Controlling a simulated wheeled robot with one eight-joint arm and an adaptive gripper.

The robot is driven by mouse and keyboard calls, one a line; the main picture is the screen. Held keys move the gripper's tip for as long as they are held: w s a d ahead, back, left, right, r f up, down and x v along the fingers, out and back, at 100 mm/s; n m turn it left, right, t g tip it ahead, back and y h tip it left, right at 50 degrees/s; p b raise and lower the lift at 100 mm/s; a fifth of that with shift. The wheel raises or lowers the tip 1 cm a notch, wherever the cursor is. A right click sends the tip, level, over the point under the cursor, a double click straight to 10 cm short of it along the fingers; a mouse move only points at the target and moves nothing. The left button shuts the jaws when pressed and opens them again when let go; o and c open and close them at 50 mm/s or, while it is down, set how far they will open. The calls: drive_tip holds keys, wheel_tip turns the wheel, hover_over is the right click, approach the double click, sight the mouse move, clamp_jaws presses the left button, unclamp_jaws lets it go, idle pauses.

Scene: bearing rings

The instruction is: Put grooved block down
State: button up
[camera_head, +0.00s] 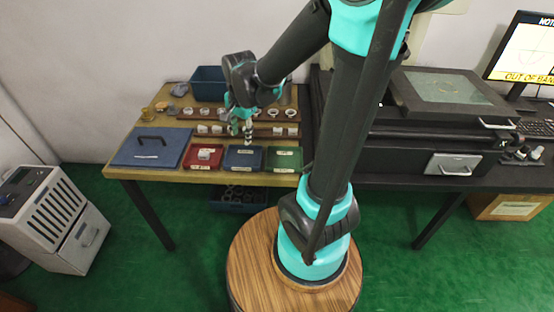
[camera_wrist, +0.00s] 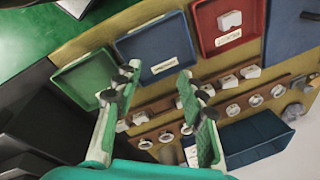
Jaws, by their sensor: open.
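Several small white blocks stand in a row on the front wooden rail, one of them at the left of that row (camera_head: 203,129); a block of this row also shows in the wrist view (camera_wrist: 250,71). Another white block (camera_head: 205,152) lies in the red tray (camera_head: 190,163), also seen in the wrist view (camera_wrist: 229,20). The blocks are too small to tell which is grooved. My gripper (camera_head: 248,140) is over the table, above the rail and blue tray area. In the wrist view its two fingers (camera_wrist: 158,78) are spread apart, with nothing visibly held between them.
A blue tray (camera_head: 243,168) and a green tray (camera_head: 285,168) stand right of the red one. Several rings lie on the rear rail, one near its right (camera_head: 272,112). A blue bin (camera_head: 208,82) stands behind, a blue lidded panel (camera_head: 152,147) at left. A black machine is at right.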

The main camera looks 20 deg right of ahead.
drive_tip(key=s+d+f+n+t, duration=0.2)
drive_tip(key=s+d+f+n, duration=0.2)
drive_tip(key=s+d+n, duration=0.5)
drive_tip(key=shift+s+f+n+h, duration=0.25)
drive_tip(key=shift+s+n+h, duration=0.05)
drive_tip(key=shift+s+n, duration=0.8)
